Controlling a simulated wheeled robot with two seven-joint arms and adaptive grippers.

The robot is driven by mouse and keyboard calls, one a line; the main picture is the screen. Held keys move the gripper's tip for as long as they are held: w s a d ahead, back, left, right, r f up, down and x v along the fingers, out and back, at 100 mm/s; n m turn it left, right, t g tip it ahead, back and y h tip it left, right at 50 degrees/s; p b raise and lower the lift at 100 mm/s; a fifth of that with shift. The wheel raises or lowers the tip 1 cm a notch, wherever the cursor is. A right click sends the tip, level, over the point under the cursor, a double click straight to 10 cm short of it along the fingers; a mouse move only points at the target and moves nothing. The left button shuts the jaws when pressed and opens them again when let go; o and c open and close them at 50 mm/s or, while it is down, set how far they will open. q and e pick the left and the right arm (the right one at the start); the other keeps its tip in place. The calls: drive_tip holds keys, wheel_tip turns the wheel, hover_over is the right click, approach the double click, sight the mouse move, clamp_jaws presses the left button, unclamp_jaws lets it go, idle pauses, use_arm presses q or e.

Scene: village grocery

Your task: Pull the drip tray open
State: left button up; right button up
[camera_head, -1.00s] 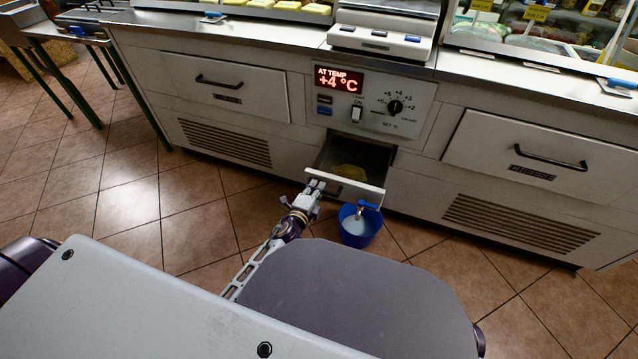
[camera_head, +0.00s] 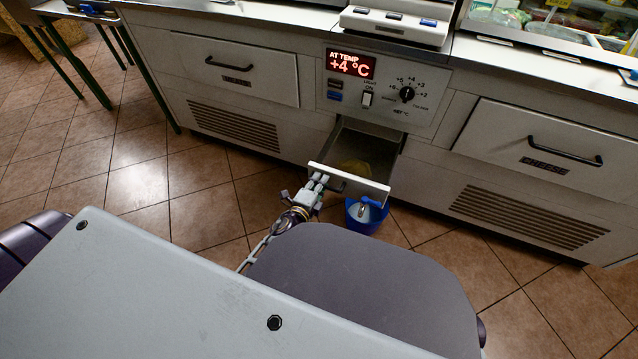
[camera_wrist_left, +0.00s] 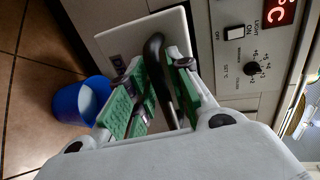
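The drip tray (camera_head: 350,187) is a drawer under the control panel. It stands pulled out of the counter front, and its open inside shows a yellowish patch. My left gripper (camera_head: 320,182) is at the left part of the tray front. In the left wrist view its green-padded fingers (camera_wrist_left: 158,70) lie on both sides of the black handle (camera_wrist_left: 154,46) and appear shut on it. The exact contact at the pads is partly hidden. The tray front (camera_wrist_left: 118,44) shows behind the fingers. My right gripper is in neither view.
A blue bucket (camera_head: 366,216) with pale contents stands on the tiled floor just below and right of the tray front. A closed drawer (camera_head: 240,75) is at left and a closed cheese drawer (camera_head: 545,150) at right. Tiled floor (camera_head: 140,185) is free at left.

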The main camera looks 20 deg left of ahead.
use_arm(q)
drive_tip(key=shift+o, duration=0.6)
drive_tip(key=shift+s, duration=0.1)
drive_tip(key=v, duration=1.1)
drive_tip(key=shift+s, duration=0.35)
drive_tip(key=shift+r, duration=0.1)
idle(0.7)
